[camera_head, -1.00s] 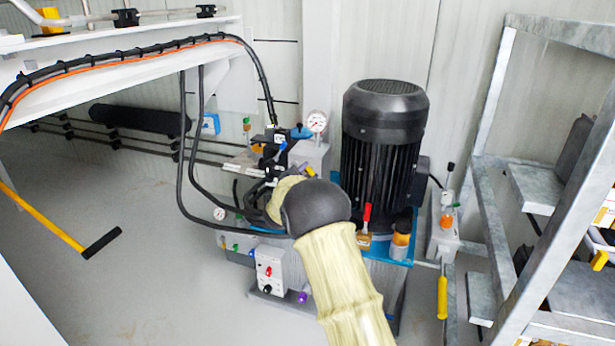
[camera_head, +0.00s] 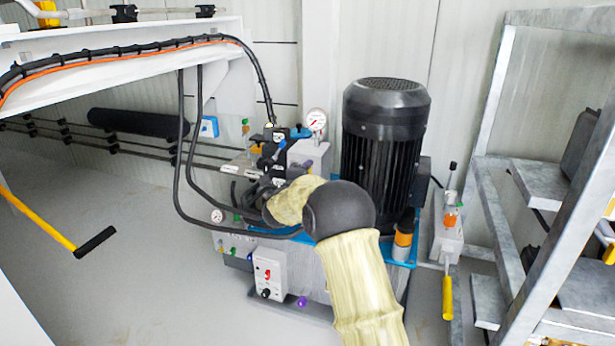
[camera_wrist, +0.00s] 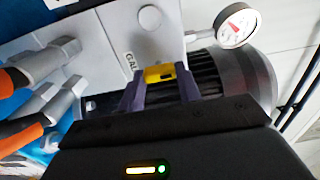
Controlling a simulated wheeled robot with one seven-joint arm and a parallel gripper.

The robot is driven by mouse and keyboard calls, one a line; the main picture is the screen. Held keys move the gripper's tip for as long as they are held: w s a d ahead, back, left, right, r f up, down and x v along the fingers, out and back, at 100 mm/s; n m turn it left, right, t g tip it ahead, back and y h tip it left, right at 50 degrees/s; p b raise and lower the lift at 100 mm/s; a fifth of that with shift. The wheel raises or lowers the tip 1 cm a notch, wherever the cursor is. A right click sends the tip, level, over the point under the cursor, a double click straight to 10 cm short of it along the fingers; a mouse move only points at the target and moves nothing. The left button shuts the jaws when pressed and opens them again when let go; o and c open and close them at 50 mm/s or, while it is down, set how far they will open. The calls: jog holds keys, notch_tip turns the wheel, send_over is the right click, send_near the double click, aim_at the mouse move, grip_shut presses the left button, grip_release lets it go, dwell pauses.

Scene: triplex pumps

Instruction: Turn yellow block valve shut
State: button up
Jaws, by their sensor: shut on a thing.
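The yellow block valve handle (camera_wrist: 158,73) is a small yellow piece in the wrist view. It sits by a pale block with lettering that is partly cut off. My gripper (camera_wrist: 160,82) has its two dark purple fingers on either side of the handle, shut on it. In the head view my arm reaches in from the bottom and bends left at a dark joint toward the pump unit. There the fingers and the yellow handle are hidden among dark fittings and hoses, so the handle's angle cannot be told from that view.
A pressure gauge (camera_head: 316,121) stands near the valve and also shows in the wrist view (camera_wrist: 235,25). A black motor (camera_head: 383,150) stands right of it. Black hoses (camera_head: 183,160) hang at the left. A metal rack (camera_head: 500,150) stands at the right.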

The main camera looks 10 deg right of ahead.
jog(key=shift+f, duration=0.1)
dwell(0.3)
jog(key=o, duration=1)
jog(key=shift+s, duration=0.1)
jog(key=p+v, duration=0.6)
jog(key=v, duration=1.1)
jog(key=shift+a, duration=0.15)
